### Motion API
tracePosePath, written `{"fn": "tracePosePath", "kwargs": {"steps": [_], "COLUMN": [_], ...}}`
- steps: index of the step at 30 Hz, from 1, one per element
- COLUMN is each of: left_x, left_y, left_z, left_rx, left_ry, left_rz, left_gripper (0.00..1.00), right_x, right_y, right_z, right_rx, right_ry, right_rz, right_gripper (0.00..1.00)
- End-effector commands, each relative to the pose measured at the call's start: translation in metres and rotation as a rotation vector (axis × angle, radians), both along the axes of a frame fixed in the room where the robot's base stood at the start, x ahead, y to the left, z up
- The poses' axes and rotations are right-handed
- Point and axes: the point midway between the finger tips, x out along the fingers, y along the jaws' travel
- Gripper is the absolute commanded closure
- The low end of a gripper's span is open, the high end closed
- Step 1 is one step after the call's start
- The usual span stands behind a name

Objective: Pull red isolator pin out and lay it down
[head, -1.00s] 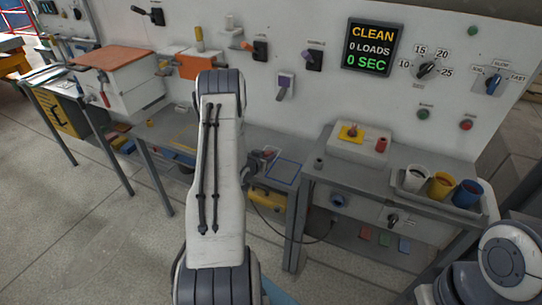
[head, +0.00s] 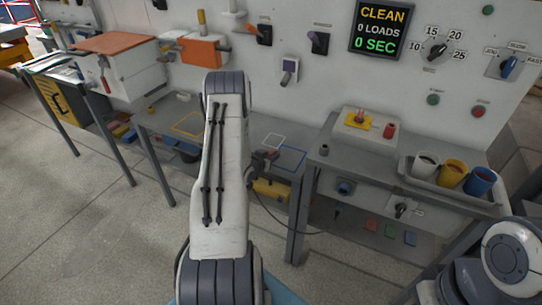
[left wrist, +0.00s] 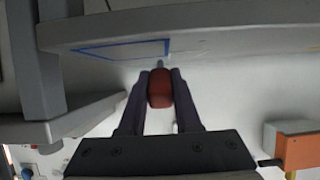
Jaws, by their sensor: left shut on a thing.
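My left gripper (left wrist: 160,85) is shut on a red grip piece (left wrist: 160,90), with a short grey metal tip showing beyond it in the left wrist view. I take it to be the red isolator pin. In the head view the left gripper (head: 262,160) shows beside my forearm, over or near the lower bench, left of a blue outlined square (head: 293,157); the pin is too small there to make out clearly. The blue outline (left wrist: 120,49) also shows in the left wrist view, just beyond the pin, which appears apart from the bench. My right gripper is out of view.
White (head: 274,141) and yellow (head: 190,124) outlines mark the lower bench. An orange box (head: 200,52) is on the panel.

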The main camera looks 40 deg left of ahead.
Motion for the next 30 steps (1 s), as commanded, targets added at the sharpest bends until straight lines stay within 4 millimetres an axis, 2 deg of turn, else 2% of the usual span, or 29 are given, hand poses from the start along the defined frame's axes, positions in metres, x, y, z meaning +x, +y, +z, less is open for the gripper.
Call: {"fn": "tracePosePath", "kwargs": {"steps": [3, 4, 6, 17, 22, 30], "left_x": [0.000, 0.000, 0.000, -0.003, -0.022, -0.069], "left_y": [0.000, 0.000, 0.000, 0.000, -0.005, -0.016], "left_z": [0.000, 0.000, 0.000, 0.001, 0.011, 0.033], "left_rx": [0.000, 0.000, 0.000, 0.000, -0.002, -0.002], "left_ry": [-0.001, -0.001, -0.001, 0.000, 0.001, 0.001], "left_rz": [0.000, 0.000, 0.000, 0.001, 0.002, 0.004], "left_gripper": [1.00, 0.57, 0.33, 0.33, 0.33, 0.33], "right_x": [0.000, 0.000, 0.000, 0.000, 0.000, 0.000], "right_y": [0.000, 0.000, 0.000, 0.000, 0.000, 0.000], "right_z": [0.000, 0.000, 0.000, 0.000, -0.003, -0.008], "right_rx": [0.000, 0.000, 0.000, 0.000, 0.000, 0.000], "right_ry": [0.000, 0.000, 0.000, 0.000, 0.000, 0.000], "right_rz": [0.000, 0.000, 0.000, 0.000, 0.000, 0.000], "right_gripper": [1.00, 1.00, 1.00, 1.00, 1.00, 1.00]}}
